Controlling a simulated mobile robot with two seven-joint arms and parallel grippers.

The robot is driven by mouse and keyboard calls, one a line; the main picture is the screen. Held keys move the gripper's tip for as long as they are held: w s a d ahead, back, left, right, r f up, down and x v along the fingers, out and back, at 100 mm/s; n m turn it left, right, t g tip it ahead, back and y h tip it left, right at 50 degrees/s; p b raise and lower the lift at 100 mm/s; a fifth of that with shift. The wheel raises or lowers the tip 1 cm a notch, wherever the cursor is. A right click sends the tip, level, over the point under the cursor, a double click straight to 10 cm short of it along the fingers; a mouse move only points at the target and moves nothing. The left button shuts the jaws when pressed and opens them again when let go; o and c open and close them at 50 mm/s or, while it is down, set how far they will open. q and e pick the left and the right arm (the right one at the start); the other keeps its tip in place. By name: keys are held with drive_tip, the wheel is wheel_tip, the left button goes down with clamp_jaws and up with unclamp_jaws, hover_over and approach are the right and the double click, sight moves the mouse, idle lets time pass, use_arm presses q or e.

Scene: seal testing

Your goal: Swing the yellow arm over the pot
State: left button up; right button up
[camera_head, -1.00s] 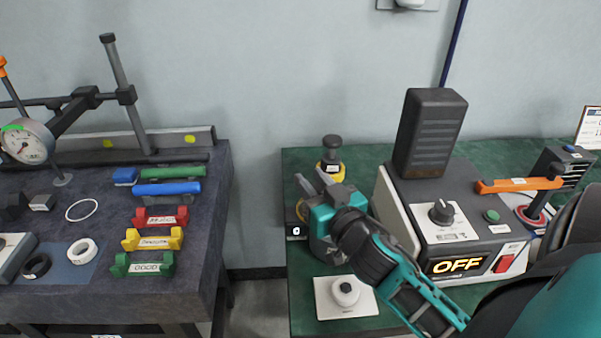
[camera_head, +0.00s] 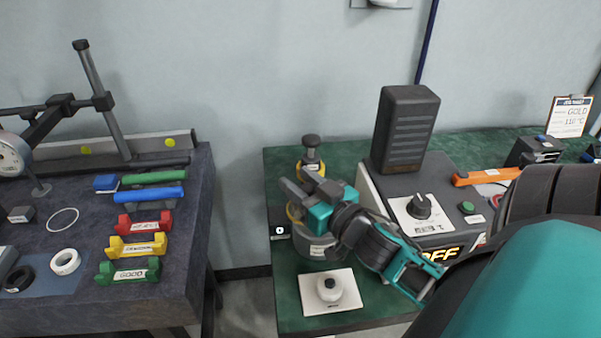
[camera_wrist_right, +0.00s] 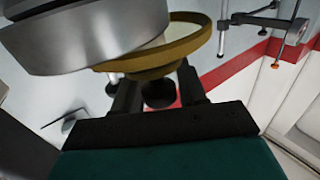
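A yellow piece with a black knob on top (camera_head: 311,160) stands at the back of the green bench in the head view. Below is a silvery round body (camera_head: 318,252), perhaps the pot, mostly covered by the gripper. In the right wrist view, a silver cylinder (camera_wrist_right: 90,35) overlaps a yellow ring-like part (camera_wrist_right: 165,50) ahead of the fingers. The right fingers stand apart, with a dark round knob (camera_wrist_right: 158,95) between them; contact cannot be told. My left gripper is out of view.
A control box (camera_head: 421,208) with a dial, a dark tower and a display stands to the right, near an orange handle (camera_head: 487,177). A dark table (camera_head: 190,270) with gauges stands left, across a gap.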

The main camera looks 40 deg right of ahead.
drive_tip(key=shift+o, duration=1.1)
drive_tip(key=shift+s+f, duration=0.1)
drive_tip(key=shift+s, duration=0.05)
drive_tip(key=shift+s+a, duration=0.15)
drive_tip(key=shift+s, duration=1.7)
drive_tip(key=shift+s+a, duration=0.1)
drive_tip(key=shift+s, duration=1.7)
